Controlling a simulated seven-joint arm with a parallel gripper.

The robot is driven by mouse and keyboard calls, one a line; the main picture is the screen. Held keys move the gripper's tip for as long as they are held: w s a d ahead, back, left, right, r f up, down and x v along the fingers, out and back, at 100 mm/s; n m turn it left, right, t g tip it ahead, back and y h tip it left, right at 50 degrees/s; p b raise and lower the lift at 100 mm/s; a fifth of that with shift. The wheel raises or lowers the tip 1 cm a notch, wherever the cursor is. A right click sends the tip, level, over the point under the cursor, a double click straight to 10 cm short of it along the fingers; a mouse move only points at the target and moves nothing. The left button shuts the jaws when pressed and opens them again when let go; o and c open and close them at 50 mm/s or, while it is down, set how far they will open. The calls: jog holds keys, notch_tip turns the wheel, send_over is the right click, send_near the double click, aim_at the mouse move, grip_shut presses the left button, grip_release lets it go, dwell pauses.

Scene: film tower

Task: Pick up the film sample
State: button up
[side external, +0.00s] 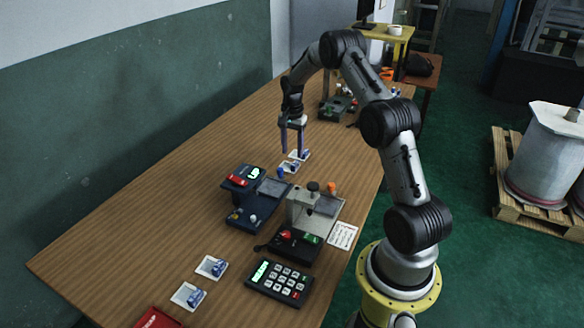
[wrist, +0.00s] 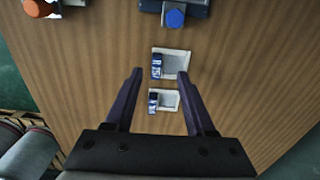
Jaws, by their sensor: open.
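Two white square pads, each with a small blue-and-white piece on it, lie on the table; which piece is the film sample I cannot tell. The nearer pad (wrist: 171,102) in the wrist view has its blue piece (wrist: 153,102) at its left. The farther pad (wrist: 176,63) has its blue piece (wrist: 156,66) at its left. In the side view they show below my gripper, one pad (side external: 306,155) behind the other (side external: 286,168). My gripper (wrist: 161,71) is open and empty, fingers pointing down; it also shows in the side view (side external: 291,154).
A dark blue device (side external: 248,216) and a grey press-like device (side external: 310,222) stand in front of the pads. A keypad (side external: 278,281) and two more pads (side external: 207,262) (side external: 182,292) lie nearer the camera. The table's left side is clear.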

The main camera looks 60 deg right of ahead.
aim_at(295, 164)
jog(key=shift+s+d+f, duration=0.15)
jog(key=shift+d+f, duration=0.05)
jog(key=shift+f, duration=1.35)
jog(key=shift+s+d+f, duration=0.1)
jog(key=shift+d+f, duration=0.05)
jog(key=shift+f, duration=1.4)
grip_shut()
